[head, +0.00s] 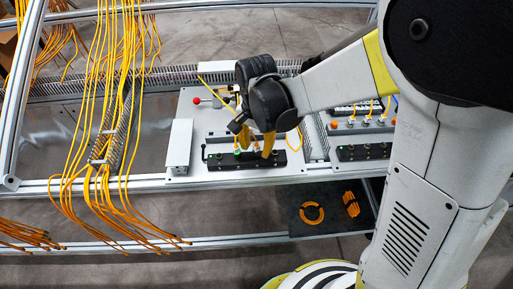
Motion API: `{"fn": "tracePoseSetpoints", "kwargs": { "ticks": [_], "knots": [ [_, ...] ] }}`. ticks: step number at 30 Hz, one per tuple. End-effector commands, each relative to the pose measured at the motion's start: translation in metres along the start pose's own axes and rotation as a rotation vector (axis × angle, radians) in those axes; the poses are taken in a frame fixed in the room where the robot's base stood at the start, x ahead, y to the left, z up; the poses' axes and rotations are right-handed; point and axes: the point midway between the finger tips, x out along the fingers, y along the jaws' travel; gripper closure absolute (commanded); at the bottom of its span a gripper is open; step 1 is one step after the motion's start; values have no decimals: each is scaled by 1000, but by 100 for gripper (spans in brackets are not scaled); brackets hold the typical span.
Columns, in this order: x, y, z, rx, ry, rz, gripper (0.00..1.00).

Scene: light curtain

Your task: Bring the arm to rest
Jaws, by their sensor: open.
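My arm (335,80) reaches in from the right, white with yellow and black parts. Its black wrist joints (265,95) are above the white mounting panel (280,173) near the middle of the head view. My gripper (256,143) points down over the black connector block (225,160) on that panel. It is open. The wrist partly hides its fingers, and I cannot tell whether they touch the block or the cables there.
Yellow cables (98,100) hang in bundles at the left. A red button (196,100) and a white box (180,143) are beside the gripper. A second block (363,151) is to the right. A dark tray (328,225) with orange coils is below, and an aluminium frame (110,184) surrounds the panel.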

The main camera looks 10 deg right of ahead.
Motion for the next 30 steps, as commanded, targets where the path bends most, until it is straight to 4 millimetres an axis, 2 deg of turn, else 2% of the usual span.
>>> {"fn": "tracePoseSetpoints", "kwargs": {
  "ticks": [22, 30],
  "knots": [
    [-65, 0, 0, 0, 0, 0, 60],
    [-69, 0, 0, -1, 0, 0, 60]
  ]
}}
